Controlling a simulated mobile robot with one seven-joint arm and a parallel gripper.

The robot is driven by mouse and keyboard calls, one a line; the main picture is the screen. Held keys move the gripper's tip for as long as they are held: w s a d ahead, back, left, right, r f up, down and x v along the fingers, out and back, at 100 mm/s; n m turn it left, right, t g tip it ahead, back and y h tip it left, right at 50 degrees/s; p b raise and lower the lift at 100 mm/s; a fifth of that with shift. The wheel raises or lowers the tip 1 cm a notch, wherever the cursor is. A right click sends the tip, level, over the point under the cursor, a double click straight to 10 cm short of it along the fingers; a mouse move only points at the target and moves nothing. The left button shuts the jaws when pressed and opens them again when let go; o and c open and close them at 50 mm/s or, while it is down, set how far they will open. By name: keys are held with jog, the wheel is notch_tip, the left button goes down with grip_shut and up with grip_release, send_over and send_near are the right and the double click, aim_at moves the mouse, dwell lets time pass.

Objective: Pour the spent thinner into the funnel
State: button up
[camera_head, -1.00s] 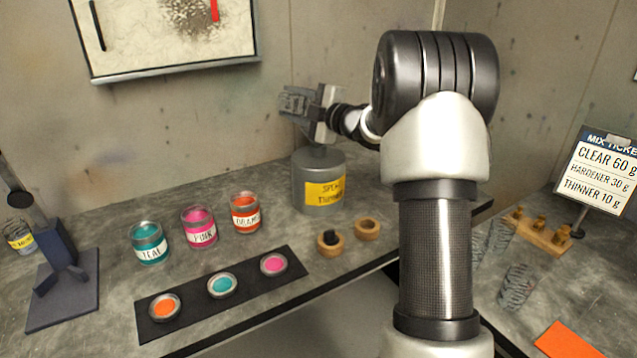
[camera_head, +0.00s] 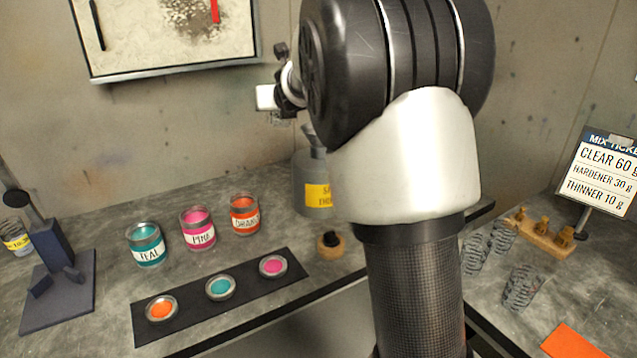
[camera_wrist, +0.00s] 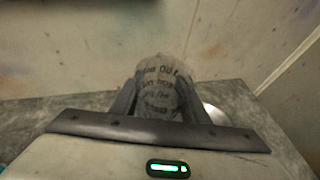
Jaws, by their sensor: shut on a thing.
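A grey can (camera_head: 303,180) with a yellow label, partly readable as spent thinner, stands at the back of the bench. A grey funnel (camera_head: 313,138) shows at its top, partly hidden by my arm. My gripper (camera_wrist: 156,98) is shut on a translucent cup (camera_wrist: 160,76) with printed markings, seen between the fingers in the wrist view. In the head view my wrist is up and left of the funnel, and the fingers are mostly hidden. I cannot tell the cup's tilt or the liquid in it.
Teal (camera_head: 146,245), pink (camera_head: 198,229) and orange (camera_head: 245,215) paint jars stand left of the can. A dark strip (camera_head: 190,325) holds small paint lids. Clear cups (camera_head: 520,287) stand at right. A wall panel (camera_head: 165,35) hangs above.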

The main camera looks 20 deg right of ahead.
jog(key=shift+r, duration=0.1)
dwell(0.3)
notch_tip(320, 180, up, 4)
jog(key=p, duration=0.4)
dwell(0.4)
